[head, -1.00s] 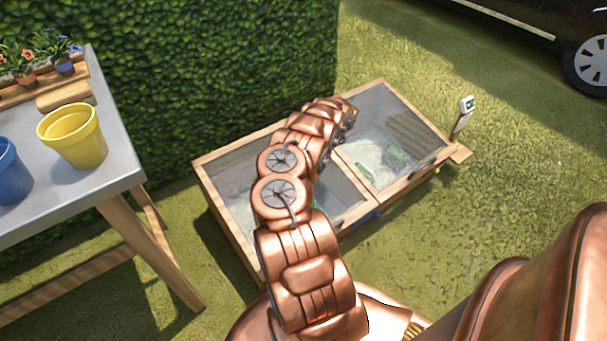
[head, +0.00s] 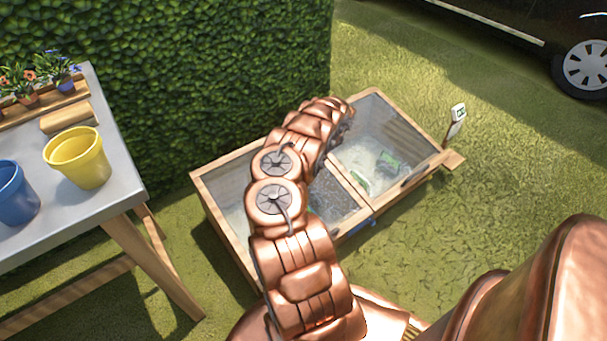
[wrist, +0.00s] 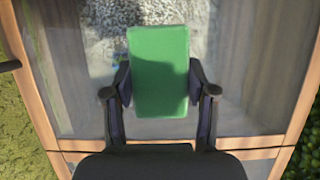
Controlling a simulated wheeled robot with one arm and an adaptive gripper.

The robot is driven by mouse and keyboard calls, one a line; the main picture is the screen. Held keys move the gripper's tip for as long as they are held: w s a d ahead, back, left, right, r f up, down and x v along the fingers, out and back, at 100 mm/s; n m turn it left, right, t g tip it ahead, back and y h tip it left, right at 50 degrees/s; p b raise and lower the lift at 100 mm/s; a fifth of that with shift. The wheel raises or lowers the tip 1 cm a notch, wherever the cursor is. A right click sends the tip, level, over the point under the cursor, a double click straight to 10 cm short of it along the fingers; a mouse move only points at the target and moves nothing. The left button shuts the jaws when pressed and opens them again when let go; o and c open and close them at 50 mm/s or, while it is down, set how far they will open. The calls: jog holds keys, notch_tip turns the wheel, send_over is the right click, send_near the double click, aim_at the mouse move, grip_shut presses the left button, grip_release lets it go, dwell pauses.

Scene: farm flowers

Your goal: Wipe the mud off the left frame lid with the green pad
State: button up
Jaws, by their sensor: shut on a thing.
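The green pad (wrist: 158,72) is gripped between the two fingers of my gripper (wrist: 160,85) in the wrist view. It is over a wood-framed glass pane, the left lid (wrist: 255,70). Whether the pad touches the glass cannot be told. A grey, speckled patch (wrist: 105,30) shows beyond and beside the pad. In the head view the left lid (head: 235,178) is partly covered by my arm, and a dark speckled area (head: 338,200) shows near the middle bar. The pad and my fingers are hidden there.
The right lid (head: 385,135) adjoins, with green items visible under the glass. A small sign (head: 457,114) stands at its right end. A hedge (head: 210,70) rises behind. A table (head: 110,180) with yellow (head: 78,165) and blue (head: 15,195) pots stands left. Grass in front is open.

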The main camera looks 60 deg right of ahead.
jog(key=shift+r, duration=0.45)
jog(key=shift+s+a+r+p, duration=0.1)
jog(key=shift+s+r+p, duration=0.1)
jog(key=shift+r+p, duration=0.5)
jog(key=shift+s+r+p, duration=0.15)
jog(key=shift+r+p, duration=0.3)
jog(key=shift+r, duration=0.3)
